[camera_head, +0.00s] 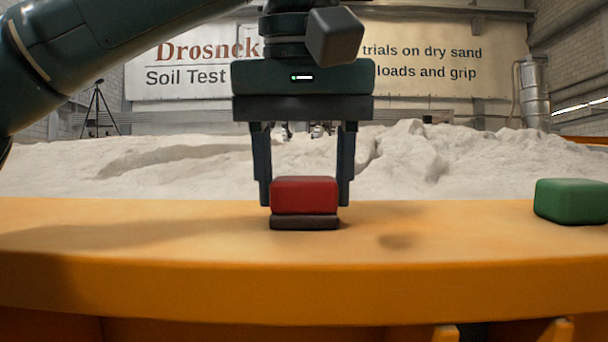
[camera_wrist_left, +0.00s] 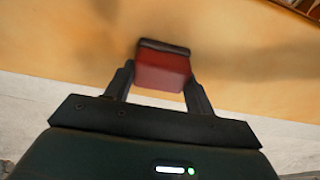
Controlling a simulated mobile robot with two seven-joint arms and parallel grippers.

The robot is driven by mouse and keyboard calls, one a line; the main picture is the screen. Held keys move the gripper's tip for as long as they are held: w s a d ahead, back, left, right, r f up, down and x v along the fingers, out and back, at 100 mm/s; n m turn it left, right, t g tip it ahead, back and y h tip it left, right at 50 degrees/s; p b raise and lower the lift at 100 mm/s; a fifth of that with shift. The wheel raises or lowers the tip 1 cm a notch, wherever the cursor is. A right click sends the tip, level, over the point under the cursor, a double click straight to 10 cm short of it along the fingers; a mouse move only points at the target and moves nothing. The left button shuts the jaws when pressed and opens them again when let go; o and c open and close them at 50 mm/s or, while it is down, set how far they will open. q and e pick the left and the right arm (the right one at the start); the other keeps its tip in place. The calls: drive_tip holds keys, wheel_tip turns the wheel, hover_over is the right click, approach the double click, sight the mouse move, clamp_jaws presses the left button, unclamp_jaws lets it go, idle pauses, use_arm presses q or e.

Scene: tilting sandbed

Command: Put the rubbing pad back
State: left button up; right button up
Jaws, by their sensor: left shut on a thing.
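The rubbing pad (camera_head: 304,195) is a red block with rounded edges and a dark layer along its underside. My left gripper (camera_head: 304,190) points down from above with one finger on each side of the red block, shut on it. The pad is level, over the orange ledge (camera_head: 130,270); I cannot tell whether its underside touches the ledge. In the left wrist view the pad (camera_wrist_left: 163,70) sits between the fingertips of my left gripper (camera_wrist_left: 160,88), its dark layer at the far side. My right gripper is not in view.
A green block (camera_head: 571,201) sits on the ledge at the right. A faint dark round patch (camera_head: 397,241) marks the ledge right of the pad. Pale sand (camera_head: 180,165) lies behind the ledge. The ledge left of the pad is clear.

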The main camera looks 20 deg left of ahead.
use_arm(q)
drive_tip(key=o, duration=1)
drive_tip(key=shift+c, duration=0.2)
drive_tip(key=shift+f, duration=0.2)
